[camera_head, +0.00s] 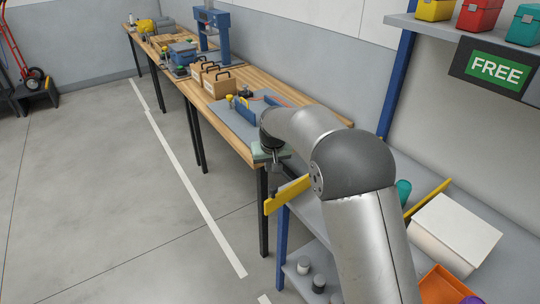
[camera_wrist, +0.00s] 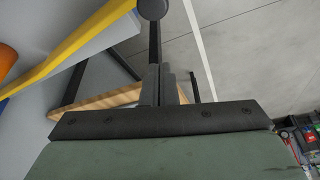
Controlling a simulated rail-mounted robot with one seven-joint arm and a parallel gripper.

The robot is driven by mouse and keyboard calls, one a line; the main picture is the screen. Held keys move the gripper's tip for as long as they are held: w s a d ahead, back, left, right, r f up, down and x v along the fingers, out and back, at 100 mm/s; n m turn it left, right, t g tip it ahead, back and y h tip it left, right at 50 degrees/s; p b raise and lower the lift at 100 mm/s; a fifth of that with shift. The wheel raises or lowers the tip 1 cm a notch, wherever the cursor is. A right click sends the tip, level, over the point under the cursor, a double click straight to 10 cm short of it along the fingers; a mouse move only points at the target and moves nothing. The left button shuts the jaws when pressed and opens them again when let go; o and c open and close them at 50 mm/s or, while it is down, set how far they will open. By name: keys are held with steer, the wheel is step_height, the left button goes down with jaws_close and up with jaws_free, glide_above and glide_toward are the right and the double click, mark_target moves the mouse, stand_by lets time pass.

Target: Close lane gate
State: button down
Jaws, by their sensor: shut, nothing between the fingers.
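A yellow bar (camera_head: 288,195), which looks like the lane gate, sticks out at the left front of the shelf unit, angled down to the left. In the wrist view a yellow bar (camera_wrist: 75,45) runs from the left edge to the top, near a dark round knob (camera_wrist: 152,9). My gripper (camera_head: 276,170) is above the bar in the head view, pointing down. Its fingers (camera_wrist: 158,86) are together and empty. The knob and a dark stalk lie beyond the fingertips; I cannot tell whether anything touches. My arm hides part of the shelf behind the bar.
The shelf unit (camera_head: 283,240) holds a white box (camera_head: 455,235) and an orange bin (camera_head: 447,286). A green FREE sign (camera_head: 494,69) hangs under the upper shelf. A long workbench (camera_head: 228,140) with tools stands behind my gripper. The floor (camera_head: 110,220) at left is clear.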

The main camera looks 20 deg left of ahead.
steer(key=shift+s+d+f+p, duration=0.25)
steer(key=shift+s+f, duration=0.15)
steer(key=shift+f, duration=0.15)
steer(key=shift+s+d+f+p, duration=0.25)
steer(key=shift+s+f, duration=0.15)
steer(key=shift+f, duration=0.15)
steer(key=shift+s+d+f+p, duration=0.25)
steer(key=shift+s+f, duration=0.15)
steer(key=shift+f, duration=0.15)
steer(key=shift+s, duration=0.1)
